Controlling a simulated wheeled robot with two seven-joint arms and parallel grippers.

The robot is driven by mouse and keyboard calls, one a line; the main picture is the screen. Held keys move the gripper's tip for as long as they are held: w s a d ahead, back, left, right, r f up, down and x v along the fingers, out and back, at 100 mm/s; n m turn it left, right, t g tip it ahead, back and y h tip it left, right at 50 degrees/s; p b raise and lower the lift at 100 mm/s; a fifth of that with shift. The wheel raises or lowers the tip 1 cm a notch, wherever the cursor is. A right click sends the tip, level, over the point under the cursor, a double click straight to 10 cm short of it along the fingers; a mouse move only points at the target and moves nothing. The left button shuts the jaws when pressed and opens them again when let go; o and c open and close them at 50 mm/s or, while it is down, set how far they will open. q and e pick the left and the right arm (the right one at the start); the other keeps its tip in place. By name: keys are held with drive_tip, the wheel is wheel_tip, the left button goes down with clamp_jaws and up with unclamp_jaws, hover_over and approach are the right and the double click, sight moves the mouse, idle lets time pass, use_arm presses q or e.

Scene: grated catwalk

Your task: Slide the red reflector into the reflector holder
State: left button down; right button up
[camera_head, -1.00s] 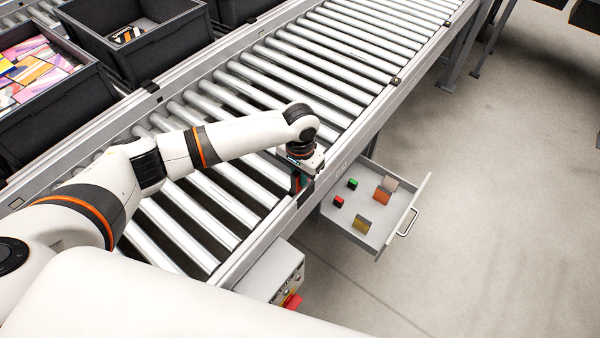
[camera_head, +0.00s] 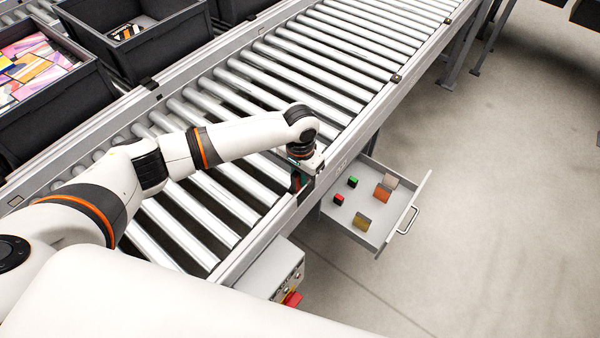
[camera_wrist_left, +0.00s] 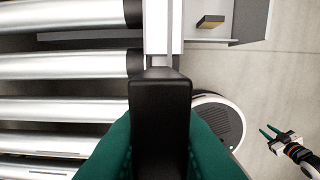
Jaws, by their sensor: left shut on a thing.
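My left gripper (camera_head: 299,182) is at the near side rail of the conveyor, pointing down. In the left wrist view its green fingers (camera_wrist_left: 160,150) are shut on a black piece (camera_wrist_left: 160,112). I cannot make out the reflector holder for certain. My right gripper (camera_wrist_left: 271,133) shows at the lower right, its green fingers apart and empty.
An open drawer (camera_head: 400,212) beside the conveyor holds a red block (camera_head: 339,200), a green block (camera_head: 352,182), an orange block (camera_head: 381,196) and a yellow block (camera_head: 361,221). A grey control box (camera_head: 268,272) with a red button sits nearer. Metal rollers (camera_head: 215,170) lie left of the gripper.

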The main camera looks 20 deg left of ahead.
use_arm(q)
drive_tip(key=shift+f+b, duration=0.5)
drive_tip(key=shift+f, duration=0.75)
drive_tip(key=c, duration=0.9)
unclamp_jaws()
drive_tip(key=shift+r, duration=0.15)
wheel_tip(320, 180, up, 8)
drive_tip(key=p, duration=0.9)
